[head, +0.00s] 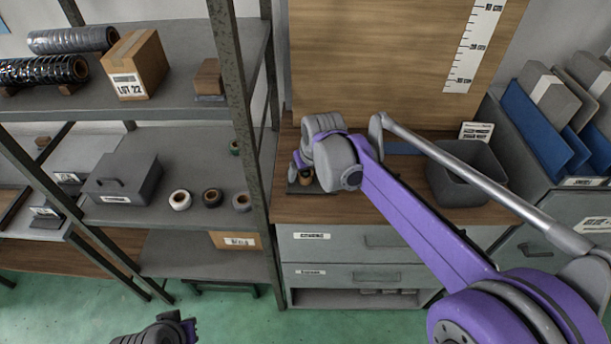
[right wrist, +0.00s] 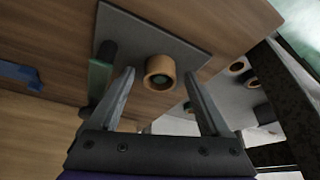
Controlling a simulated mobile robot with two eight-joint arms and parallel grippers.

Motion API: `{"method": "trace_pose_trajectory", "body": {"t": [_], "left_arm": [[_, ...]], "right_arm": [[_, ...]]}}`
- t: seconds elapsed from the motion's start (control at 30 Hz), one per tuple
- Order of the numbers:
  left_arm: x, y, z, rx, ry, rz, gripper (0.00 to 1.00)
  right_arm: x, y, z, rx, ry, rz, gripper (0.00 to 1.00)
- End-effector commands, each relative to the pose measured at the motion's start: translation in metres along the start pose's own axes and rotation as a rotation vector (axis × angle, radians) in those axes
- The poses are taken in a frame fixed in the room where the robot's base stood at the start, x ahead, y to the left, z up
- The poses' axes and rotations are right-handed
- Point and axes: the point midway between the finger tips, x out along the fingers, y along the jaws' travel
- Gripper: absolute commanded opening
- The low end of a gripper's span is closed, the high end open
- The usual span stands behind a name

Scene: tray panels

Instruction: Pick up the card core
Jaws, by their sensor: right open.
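The card core (right wrist: 160,72) is a short brown ring with a dark, greenish middle in the right wrist view. It is on a grey plate (right wrist: 195,52) on the wooden worktop. My right gripper (right wrist: 158,84) is open, with one finger on each side of the core in that view and nothing held. Whether the fingers touch it cannot be told. In the head view the core (head: 306,178) is mostly hidden by my right gripper (head: 299,168). My left gripper (head: 168,330) shows only partly at the bottom edge, and its jaws are unclear.
A dark cylinder (right wrist: 107,51) and a green piece (right wrist: 98,80) are close to the core, beside the left finger in the wrist view. A grey bin (head: 466,180) stands right on the worktop. The metal shelf post (head: 240,100) is left of my right gripper.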

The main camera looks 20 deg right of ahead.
Motion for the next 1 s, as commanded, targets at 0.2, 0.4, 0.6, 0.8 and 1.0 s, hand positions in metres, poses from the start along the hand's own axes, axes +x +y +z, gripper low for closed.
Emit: {"method": "trace_pose_trajectory", "body": {"t": [0.2,0.4,0.6,0.8,1.0], "left_arm": [[0.0,0.0,0.0,0.0,0.0,0.0,0.0],[0.0,0.0,0.0,0.0,0.0,0.0,0.0],[0.0,0.0,0.0,0.0,0.0,0.0,0.0],[0.0,0.0,0.0,0.0,0.0,0.0,0.0],[-0.002,0.0,-0.001,0.0,0.001,0.0,0.0]], "right_arm": [[0.0,0.0,0.0,0.0,0.0,0.0,0.72],[0.0,0.0,0.0,0.0,0.0,0.0,0.36],[-0.001,0.0,0.0,0.0,0.0,0.0,0.0],[-0.001,0.0,0.0,0.0,0.0,0.0,0.0],[-0.014,0.0,-0.005,0.0,0.0,0.0,0.0]]}}
